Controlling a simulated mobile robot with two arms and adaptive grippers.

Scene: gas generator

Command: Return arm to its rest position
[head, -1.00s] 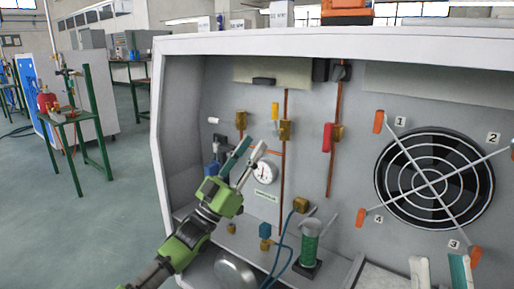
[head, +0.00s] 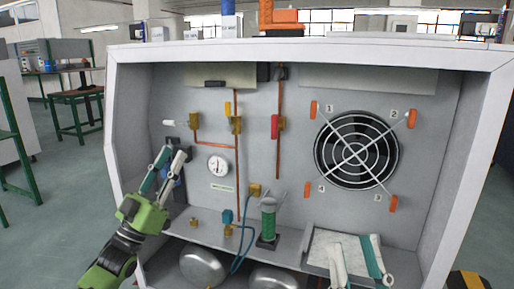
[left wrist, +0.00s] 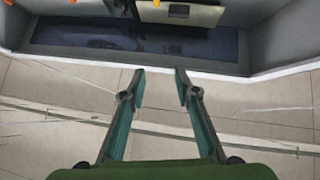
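My left gripper (head: 165,172) is in front of the left part of the grey cabinet's back panel (head: 330,215). Its two teal-and-grey fingers are spread with nothing between them. The left wrist view also shows this gripper (left wrist: 160,85) open and empty, with pale floor tiles behind it. My right gripper (head: 356,262) shows at the lower right of the head view, only its fingers in frame. They stand apart, with nothing visible between them, in front of a pale tilted panel (head: 325,247).
The panel carries a gauge (head: 218,165), a yellow-handled valve (head: 236,124), a red-handled valve (head: 275,126) and a round fan (head: 356,150). A green cylinder (head: 268,221) stands on the ledge. Metal tanks (head: 203,268) sit below. Floor at left (head: 60,215) is clear.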

